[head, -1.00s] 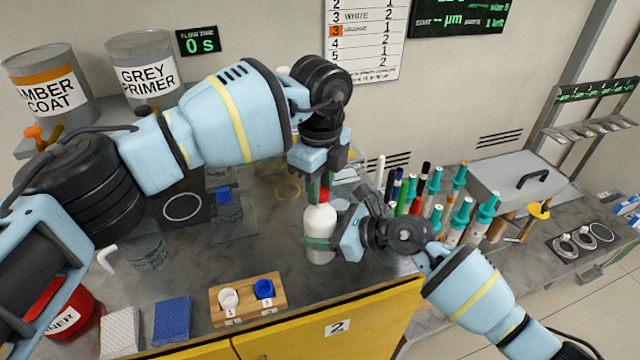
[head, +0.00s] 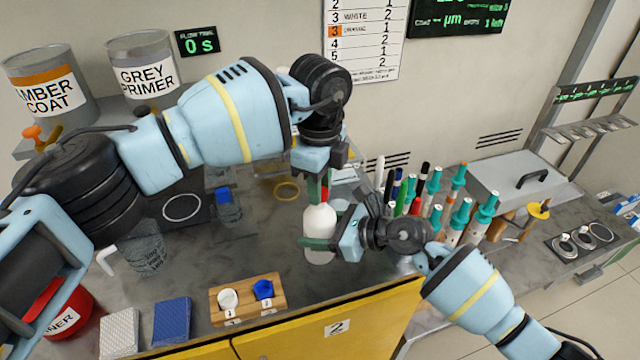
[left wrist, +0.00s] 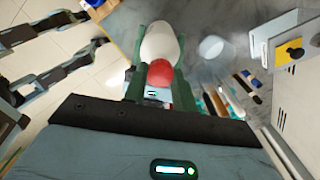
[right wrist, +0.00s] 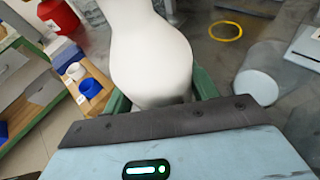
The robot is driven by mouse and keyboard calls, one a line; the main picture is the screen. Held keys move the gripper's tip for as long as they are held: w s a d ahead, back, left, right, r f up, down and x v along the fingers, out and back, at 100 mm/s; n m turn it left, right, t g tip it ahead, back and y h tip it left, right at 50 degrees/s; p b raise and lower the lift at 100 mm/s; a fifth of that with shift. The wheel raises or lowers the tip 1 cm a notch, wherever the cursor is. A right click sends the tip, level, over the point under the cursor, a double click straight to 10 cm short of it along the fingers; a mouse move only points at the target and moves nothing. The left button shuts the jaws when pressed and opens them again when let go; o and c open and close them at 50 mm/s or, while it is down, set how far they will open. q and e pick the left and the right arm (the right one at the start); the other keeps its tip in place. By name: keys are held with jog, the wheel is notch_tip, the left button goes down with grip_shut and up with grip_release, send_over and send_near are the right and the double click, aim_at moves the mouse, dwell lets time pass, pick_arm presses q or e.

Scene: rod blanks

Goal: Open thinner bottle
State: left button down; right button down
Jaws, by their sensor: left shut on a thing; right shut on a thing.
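The thinner bottle (head: 320,222) is white with a red cap (head: 324,193) and stands upright near the front edge of the bench. My left gripper (head: 318,188) points down from above with its green fingers shut on the red cap; the left wrist view also shows the cap (left wrist: 160,73) between the fingers. My right gripper (head: 322,243) comes from the right and is shut on the bottle's body. In the right wrist view the white body (right wrist: 150,60) fills the space between the green fingers.
A wooden holder (head: 277,304) with a white and a blue cup is at the front left. Several teal-capped tubes and pens stand right of the bottle, close behind my right arm. A clear beaker (head: 150,262) and a red can (head: 62,318) are at the left.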

pick_arm(q)
jog(key=shift+r, duration=0.3)
jog(key=shift+r, duration=0.7)
jog(key=shift+r, duration=2)
pick_arm(e)
jog(key=shift+c, duration=1.9)
grip_release()
jog(key=shift+d, duration=0.1)
pick_arm(q)
jog(key=shift+r, duration=0.1)
pick_arm(e)
jog(key=v, duration=1.2)
